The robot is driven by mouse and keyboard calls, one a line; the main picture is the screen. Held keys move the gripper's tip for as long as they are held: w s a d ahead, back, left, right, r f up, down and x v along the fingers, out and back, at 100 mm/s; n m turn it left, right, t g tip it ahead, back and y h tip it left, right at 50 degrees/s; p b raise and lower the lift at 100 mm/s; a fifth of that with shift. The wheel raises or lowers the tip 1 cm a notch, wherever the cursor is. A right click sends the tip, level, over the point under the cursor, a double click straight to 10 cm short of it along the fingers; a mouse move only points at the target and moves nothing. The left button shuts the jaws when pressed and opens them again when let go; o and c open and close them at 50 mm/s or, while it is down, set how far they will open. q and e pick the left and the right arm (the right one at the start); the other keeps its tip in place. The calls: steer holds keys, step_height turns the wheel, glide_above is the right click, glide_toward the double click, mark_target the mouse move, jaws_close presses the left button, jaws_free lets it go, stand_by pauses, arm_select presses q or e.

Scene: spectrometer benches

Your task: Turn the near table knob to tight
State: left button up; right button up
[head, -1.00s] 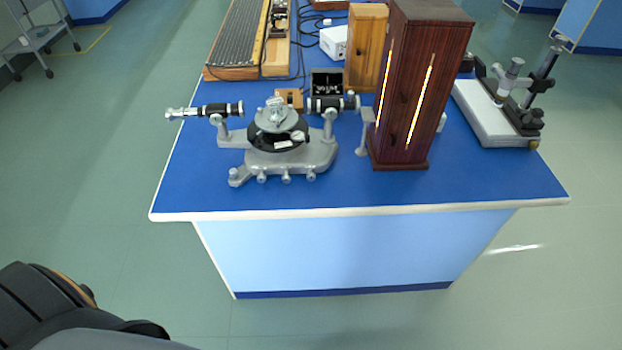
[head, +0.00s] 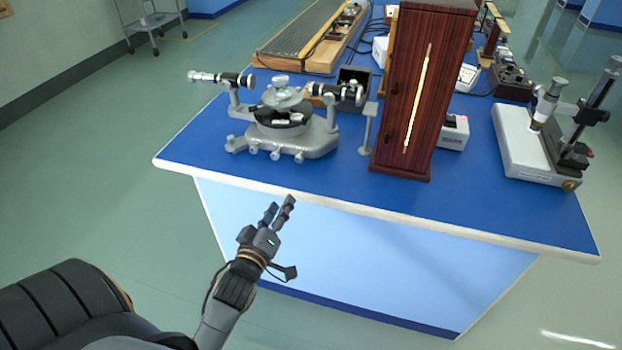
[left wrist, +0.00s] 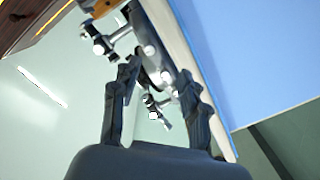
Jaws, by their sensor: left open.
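The grey spectrometer (head: 310,142) stands near the front edge of the blue bench, with a round table (head: 282,98) on top and two telescope-like arms. Several small silver knobs (head: 275,154) line the near side of its base; I cannot tell which is the near table knob or how tight it is. My left gripper (head: 278,208) is open and empty, in front of the bench edge, below and apart from the knobs. In the left wrist view the open fingers (left wrist: 160,82) point toward the spectrometer, with pale round knobs (left wrist: 150,50) between and beyond them.
The blue bench top (head: 480,200) has a pale front edge close to my left gripper. A tall dark wooden lamp box (head: 420,90) stands right of the spectrometer. A microscope-like instrument (head: 545,135) stands farther right. The floor in front is free.

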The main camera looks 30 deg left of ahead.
arm_select(q)
steer(key=r, duration=0.2)
glide_toward(298, 160)
steer(key=shift+n, duration=0.3)
steer(key=x, duration=0.8)
steer(key=shift+w+a+f, duration=0.1)
steer(key=shift+w+f, duration=0.05)
arm_select(e)
steer(key=shift+s+a+r, duration=0.15)
steer(key=shift+a, duration=0.15)
arm_select(q)
steer(key=shift+c, duration=0.6)
steer(key=c, duration=0.7)
jaws_close()
arm_select(e)
steer(key=shift+a, duration=0.2)
